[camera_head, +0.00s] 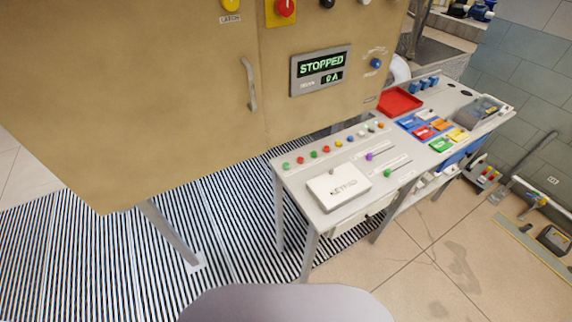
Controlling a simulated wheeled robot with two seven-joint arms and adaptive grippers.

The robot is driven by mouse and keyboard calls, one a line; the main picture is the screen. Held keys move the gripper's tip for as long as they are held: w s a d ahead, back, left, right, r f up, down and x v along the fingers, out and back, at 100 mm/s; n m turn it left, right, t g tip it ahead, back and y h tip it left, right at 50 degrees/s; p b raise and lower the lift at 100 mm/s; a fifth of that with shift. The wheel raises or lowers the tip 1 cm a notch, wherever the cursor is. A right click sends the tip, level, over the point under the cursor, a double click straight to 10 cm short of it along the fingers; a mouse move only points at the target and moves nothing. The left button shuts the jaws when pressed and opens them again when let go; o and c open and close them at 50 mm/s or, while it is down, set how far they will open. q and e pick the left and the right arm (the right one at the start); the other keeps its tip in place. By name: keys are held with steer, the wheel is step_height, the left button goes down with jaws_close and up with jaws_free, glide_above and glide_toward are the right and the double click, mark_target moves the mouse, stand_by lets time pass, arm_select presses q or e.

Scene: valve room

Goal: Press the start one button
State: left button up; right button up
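A tan cabinet (180,120) fills the upper left, with a display (321,70) reading "STOPPED" and "0 A". A blue button (376,62) sits right of the display, its label too small to read. Neither of my grippers is in view.
The grey table (300,178) also holds a white keypad cover (339,187), two sliders, a red tray (399,102) and several coloured blocks (440,144). A yellow latch button (230,4) and red knob (286,8) are at the cabinet top. The tiled floor (440,260) in front is clear.

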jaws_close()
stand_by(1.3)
